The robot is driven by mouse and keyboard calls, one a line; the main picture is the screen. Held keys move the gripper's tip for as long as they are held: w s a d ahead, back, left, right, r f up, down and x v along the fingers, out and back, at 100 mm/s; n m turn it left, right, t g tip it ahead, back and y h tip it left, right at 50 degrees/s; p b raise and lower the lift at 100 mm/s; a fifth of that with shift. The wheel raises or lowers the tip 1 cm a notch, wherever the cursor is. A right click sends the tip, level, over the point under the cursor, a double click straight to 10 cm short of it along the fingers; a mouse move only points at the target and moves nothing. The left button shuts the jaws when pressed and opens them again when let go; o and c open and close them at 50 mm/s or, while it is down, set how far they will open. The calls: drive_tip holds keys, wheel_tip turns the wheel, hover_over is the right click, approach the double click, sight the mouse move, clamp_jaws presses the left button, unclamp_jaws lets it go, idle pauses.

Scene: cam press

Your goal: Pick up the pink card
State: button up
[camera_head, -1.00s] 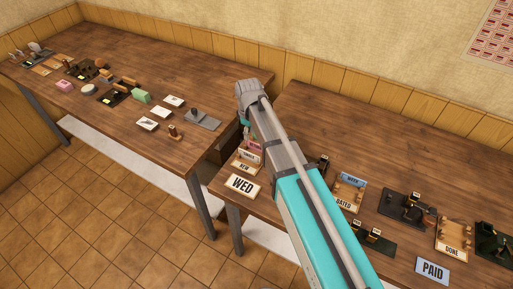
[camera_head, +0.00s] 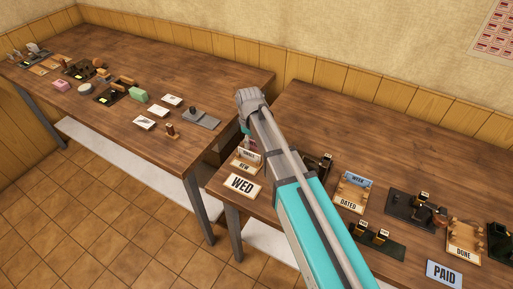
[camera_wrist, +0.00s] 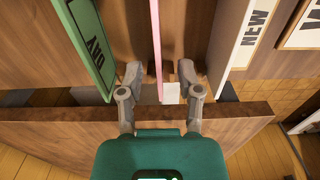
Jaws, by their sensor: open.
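The pink card (camera_wrist: 156,40) shows in the wrist view as a thin edge-on strip, standing upright between other cards. My gripper (camera_wrist: 160,72) is open, with one finger on each side of the strip's lower end. I see a gap on both sides, so the fingers do not appear to press on it. A small white patch (camera_wrist: 171,93) lies just right of the strip's end.
A green card (camera_wrist: 85,40) stands left of the fingers and a white NEW card (camera_wrist: 238,45) stands to the right. In the head view, the WED sign (camera_head: 242,186) lies at the table corner.

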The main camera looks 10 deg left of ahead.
idle(0.4)
clamp_jaws()
drive_tip(key=shift+r, duration=0.15)
wheel_tip(320, 180, up, 3)
drive_tip(key=p, duration=0.3)
drive_tip(key=shift+f, duration=0.2)
drive_tip(key=s+d+r+p, duration=0.2)
drive_tip(key=s+r+p, duration=0.3)
drive_tip(key=s, duration=0.1)
drive_tip(key=s+d+r+p, duration=0.2)
drive_tip(key=s+r+p, duration=0.3)
drive_tip(key=s, duration=0.2)
drive_tip(key=shift+s+d, duration=0.15)
drive_tip(key=shift+d, duration=0.15)
drive_tip(key=shift+a, duration=0.1)
idle(0.5)
